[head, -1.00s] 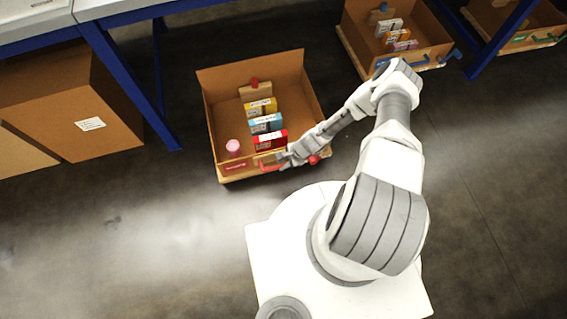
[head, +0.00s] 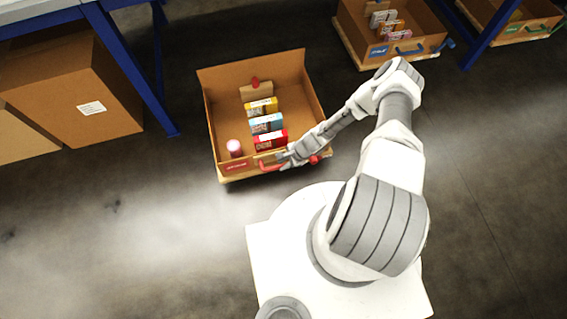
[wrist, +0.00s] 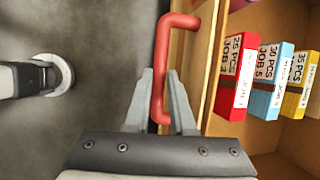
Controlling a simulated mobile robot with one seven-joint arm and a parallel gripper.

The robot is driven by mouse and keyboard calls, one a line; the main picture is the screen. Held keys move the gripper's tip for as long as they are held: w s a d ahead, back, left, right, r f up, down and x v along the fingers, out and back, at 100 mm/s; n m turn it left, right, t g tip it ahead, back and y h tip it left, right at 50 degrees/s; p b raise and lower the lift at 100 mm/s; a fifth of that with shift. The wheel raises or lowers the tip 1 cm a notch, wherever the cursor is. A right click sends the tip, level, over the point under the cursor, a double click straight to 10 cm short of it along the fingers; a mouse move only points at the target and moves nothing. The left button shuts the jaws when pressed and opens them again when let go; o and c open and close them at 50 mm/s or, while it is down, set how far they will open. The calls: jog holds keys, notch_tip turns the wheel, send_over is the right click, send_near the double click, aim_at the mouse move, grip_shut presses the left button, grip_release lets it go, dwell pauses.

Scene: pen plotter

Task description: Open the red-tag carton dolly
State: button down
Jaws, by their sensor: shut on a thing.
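The red-tag carton dolly (head: 214,120) is an open brown carton on a low wooden base, with a red label (head: 236,166) on its near wall. Its red handle (head: 270,167) sticks out at the near side. In the wrist view the red bar of the handle (wrist: 162,65) runs between the fingers of my gripper (wrist: 163,95). In the head view my gripper (head: 283,157) is at that handle, shut on it; the fingers partly hide the bar.
A blue-handled carton dolly (head: 350,35) stands at the upper right, and a green-handled one (head: 500,38) beyond it. A blue table leg (head: 130,75) and a large closed carton (head: 65,85) are at the left. The floor at the lower left is clear.

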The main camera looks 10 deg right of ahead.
jog(key=shift+s+d, duration=0.1)
jog(key=shift+s, duration=0.05)
jog(key=c, duration=0.8)
grip_release()
jog(key=shift+o, duration=0.2)
jog(key=p+v, duration=0.6)
jog(key=v, duration=1.1)
jog(key=shift+r, duration=0.2)
